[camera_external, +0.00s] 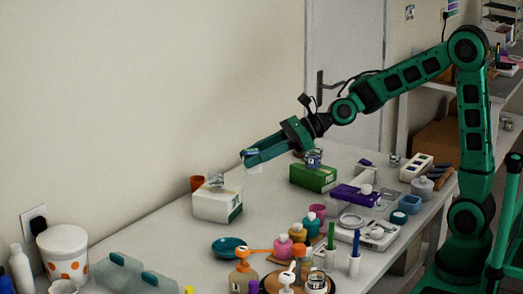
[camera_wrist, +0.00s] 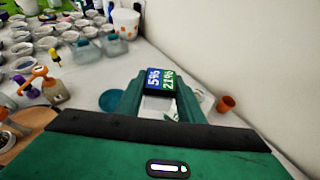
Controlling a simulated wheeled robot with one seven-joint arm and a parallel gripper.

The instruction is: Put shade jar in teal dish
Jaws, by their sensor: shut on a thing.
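My gripper (camera_external: 249,157) is shut on the shade jar, high above the table. The jar shows as a pale, clear body (camera_external: 254,169) under the fingertips. In the wrist view its top (camera_wrist: 160,78) shows a blue and green label reading 5% and 21% between the fingers. The fingers hide part of the jar. The teal dish (camera_external: 229,247) lies on the table, below and toward the camera from my gripper. In the wrist view the dish (camera_wrist: 110,100) is just left of the fingers, partly hidden by the left one. I see nothing in the dish.
A white box (camera_external: 216,205) with a clear jar on top and a terracotta cup (camera_external: 197,183) stand behind the dish. A green box (camera_external: 313,178) is farther back. The wall borders the table.

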